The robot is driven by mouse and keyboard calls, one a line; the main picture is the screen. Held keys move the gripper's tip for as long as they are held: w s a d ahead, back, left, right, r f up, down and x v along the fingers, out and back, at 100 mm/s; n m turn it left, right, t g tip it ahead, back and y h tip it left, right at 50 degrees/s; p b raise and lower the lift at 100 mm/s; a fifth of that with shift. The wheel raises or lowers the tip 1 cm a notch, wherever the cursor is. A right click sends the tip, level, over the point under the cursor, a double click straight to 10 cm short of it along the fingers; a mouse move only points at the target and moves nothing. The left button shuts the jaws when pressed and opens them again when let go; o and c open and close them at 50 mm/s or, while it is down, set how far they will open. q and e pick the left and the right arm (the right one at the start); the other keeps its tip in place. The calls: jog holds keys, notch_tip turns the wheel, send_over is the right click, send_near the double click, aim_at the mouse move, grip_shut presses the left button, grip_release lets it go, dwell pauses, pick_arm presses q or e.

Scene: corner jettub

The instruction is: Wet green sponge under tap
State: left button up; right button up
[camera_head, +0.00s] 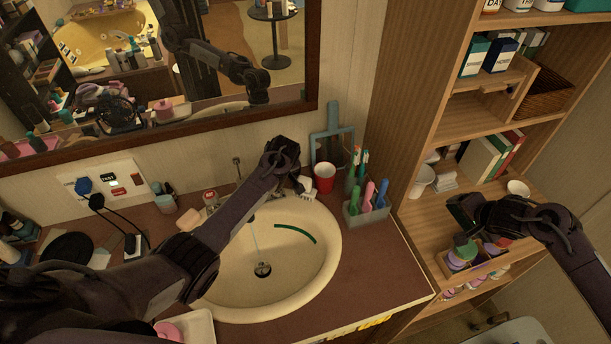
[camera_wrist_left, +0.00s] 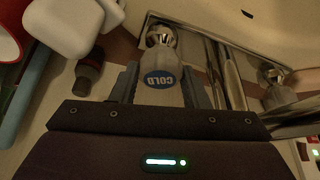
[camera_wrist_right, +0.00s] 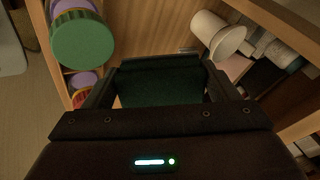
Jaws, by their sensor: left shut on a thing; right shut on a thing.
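The green sponge (camera_wrist_right: 160,84) is a dark green block between the fingers of my right gripper (camera_wrist_right: 160,90). My right gripper (camera_head: 462,210) is shut on it, held in front of the wooden shelf, well right of the sink. My left gripper (camera_wrist_left: 162,90) is shut on the tap knob labelled COLD (camera_wrist_left: 160,80). In the head view my left gripper (camera_head: 292,182) is behind the basin, and my forearm hides most of the tap. A thin water stream (camera_head: 255,232) falls into the cream sink (camera_head: 312,268).
A red cup (camera_head: 324,177) and a grey holder with colored handles (camera_head: 368,212) stand right of the sink. The wooden shelf (camera_head: 425,235) holds jars, including a green-lidded one (camera_wrist_right: 82,40), and a white cup (camera_wrist_right: 217,34). The counter's front right is clear.

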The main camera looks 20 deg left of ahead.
pick_arm(q)
jog(key=m+p, duration=0.1)
jog(key=m, duration=0.1)
jog(key=shift+m+t+h+p, duration=0.3)
jog(key=shift+m+h, duration=0.1)
pick_arm(e)
jog(key=shift+r, duration=0.95)
pick_arm(q)
jog(key=shift+m+t+h+p, duration=0.3)
jog(key=shift+m+h+p, duration=0.15)
jog(key=shift+m, duration=0.75)
pick_arm(e)
jog(key=shift+r, duration=0.45)
pick_arm(q)
jog(key=o, duration=1)
jog(key=shift+f, duration=0.1)
jog(key=shift+c, duration=0.2)
jog(key=shift+s+r, duration=0.15)
jog(key=shift+r, duration=0.45)
jog(key=b+v, duration=0.1)
jog(key=v, duration=0.9)
jog(key=shift+s+r, duration=0.2)
jog(key=shift+r, duration=0.1)
pick_arm(e)
jog(key=shift+f, duration=0.6)
